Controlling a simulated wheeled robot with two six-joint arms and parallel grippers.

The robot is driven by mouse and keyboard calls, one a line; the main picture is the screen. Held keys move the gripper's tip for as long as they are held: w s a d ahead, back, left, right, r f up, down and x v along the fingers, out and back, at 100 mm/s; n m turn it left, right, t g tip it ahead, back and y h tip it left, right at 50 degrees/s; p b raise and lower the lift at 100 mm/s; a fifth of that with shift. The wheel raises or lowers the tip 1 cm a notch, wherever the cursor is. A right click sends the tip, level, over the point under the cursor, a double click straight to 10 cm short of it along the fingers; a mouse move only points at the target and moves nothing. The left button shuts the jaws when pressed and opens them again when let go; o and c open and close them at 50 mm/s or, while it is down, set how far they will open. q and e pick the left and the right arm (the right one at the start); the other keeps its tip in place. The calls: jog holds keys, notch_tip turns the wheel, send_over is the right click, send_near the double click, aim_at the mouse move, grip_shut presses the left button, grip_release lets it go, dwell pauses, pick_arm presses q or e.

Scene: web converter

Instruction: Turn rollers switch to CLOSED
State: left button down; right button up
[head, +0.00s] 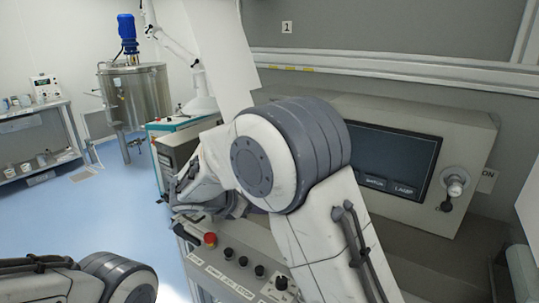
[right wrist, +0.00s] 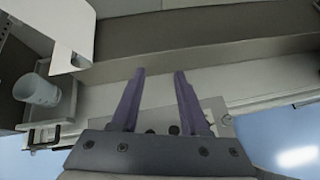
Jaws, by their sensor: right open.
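A slanted control panel (head: 224,275) in the head view carries a red button (head: 210,240) and a row of dark knobs (head: 243,261). Its labels are too small to read, so I cannot tell which knob is the rollers switch. My right arm crosses in front of the panel and hides part of it. My right gripper (right wrist: 160,72) is open and empty in the right wrist view, with its two fingers apart. Part of a grey panel with dark knobs (right wrist: 174,130) shows between and behind the fingers. My left gripper is outside the head view.
A screen (head: 390,160) in a beige housing with a round knob (head: 455,186) stands behind my right arm. A steel tank (head: 135,95) with a blue motor and a shelf (head: 35,115) are at the left. Blue floor there is clear. A white roll (right wrist: 38,90) shows in the wrist view.

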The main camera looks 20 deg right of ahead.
jog(key=w+d+r+n+t+h, duration=0.1)
jog(key=w+d+n+t+h, duration=0.2)
jog(key=w, duration=0.5)
jog(key=w+d+r+n+t+h, duration=0.1)
jog(key=w+n+t+h, duration=0.1)
jog(key=w+n, duration=0.5)
jog(key=w+a+p+x, duration=0.1)
jog(key=p+x, duration=0.2)
jog(key=x, duration=0.7)
jog(key=shift+w+d+r+m+t, duration=0.3)
jog(key=shift+d+m, duration=0.05)
jog(key=shift+m, duration=0.05)
grip_shut()
